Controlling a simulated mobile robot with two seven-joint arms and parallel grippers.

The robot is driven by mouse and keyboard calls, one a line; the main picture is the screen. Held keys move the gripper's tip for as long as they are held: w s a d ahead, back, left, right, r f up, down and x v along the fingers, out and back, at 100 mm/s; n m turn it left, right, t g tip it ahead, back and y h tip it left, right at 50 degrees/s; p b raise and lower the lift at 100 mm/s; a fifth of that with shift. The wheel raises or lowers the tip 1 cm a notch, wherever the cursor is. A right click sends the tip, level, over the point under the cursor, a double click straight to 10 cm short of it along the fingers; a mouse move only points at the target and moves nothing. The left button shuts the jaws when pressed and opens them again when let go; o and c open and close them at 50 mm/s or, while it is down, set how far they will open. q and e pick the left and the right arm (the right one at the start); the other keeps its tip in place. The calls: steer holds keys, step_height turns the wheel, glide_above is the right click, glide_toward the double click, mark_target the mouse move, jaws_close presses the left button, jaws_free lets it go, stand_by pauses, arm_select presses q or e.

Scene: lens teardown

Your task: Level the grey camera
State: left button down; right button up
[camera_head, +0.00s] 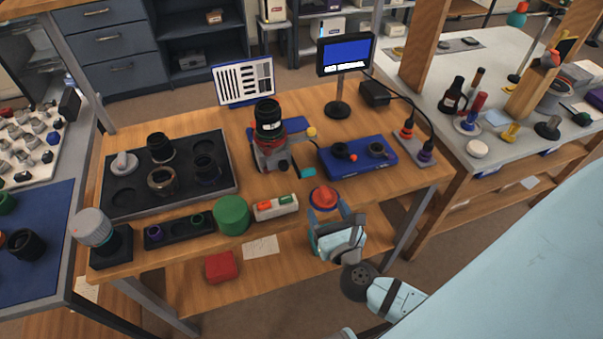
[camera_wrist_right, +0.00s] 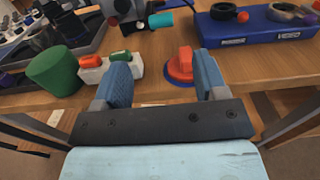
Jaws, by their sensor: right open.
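A black lens (camera_head: 268,115) stands upright on a grey body with red parts (camera_head: 271,153), which looks like the grey camera. A yellow knob (camera_head: 311,132) and a teal cylinder (camera_head: 304,172) sit at its right side. In the right wrist view only its lower part (camera_wrist_right: 128,10) shows at the top edge. My right gripper (camera_head: 325,208) is open at the table's front edge. My left gripper is not in view.
A green cylinder (camera_head: 232,215) and a white block with coloured pieces (camera_head: 275,207) stand left of my right gripper. A blue tray (camera_head: 357,167) lies to the right, a black parts tray (camera_head: 125,205) to the left. A small monitor (camera_head: 345,55) stands behind.

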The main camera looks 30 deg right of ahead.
mark_target(309, 173)
steer(key=p+x, duration=0.1)
steer(key=x, duration=1.2)
steer(key=shift+w, duration=0.1)
